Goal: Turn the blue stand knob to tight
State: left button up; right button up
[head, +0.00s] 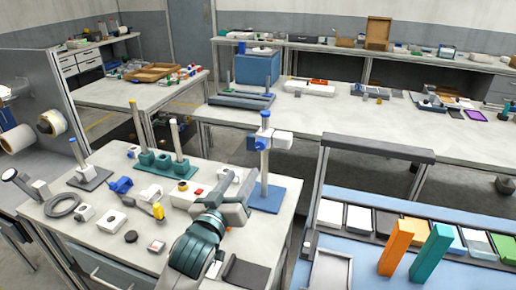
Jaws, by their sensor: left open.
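The blue stand is on the near bench, with a flat blue base (268,197) and an upright grey post (264,172). High on the post is a clamp (282,140) with a pale block at right and a blue knob (251,143) at left. A blue cap-like part (265,115) is at the top of the post. Whether the knob is tight cannot be told. My left gripper (247,184) is open, low beside the post on its left and below the clamp. Its fingertips are small and partly hidden by its body. My right gripper is not in view.
A teal double-post stand (168,166) and a grey stand (89,179) are farther left on the bench (118,250). Orange (397,248) and teal (430,252) slabs stand at right.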

aim_at(260, 146)
pick_arm(q)
jog(key=p+x, duration=0.2)
jog(key=x, duration=1.1)
jog(key=shift+w+d, duration=0.1)
jog(key=shift+w, duration=0.1)
jog(key=shift+w+d+p, duration=0.15)
jog(key=shift+w+p, duration=0.2)
jog(key=shift+w, duration=0.25)
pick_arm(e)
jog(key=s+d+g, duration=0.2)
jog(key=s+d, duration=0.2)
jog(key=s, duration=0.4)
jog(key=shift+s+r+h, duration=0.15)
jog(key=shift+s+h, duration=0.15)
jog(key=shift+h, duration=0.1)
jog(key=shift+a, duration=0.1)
pick_arm(q)
jog(key=c, duration=1.1)
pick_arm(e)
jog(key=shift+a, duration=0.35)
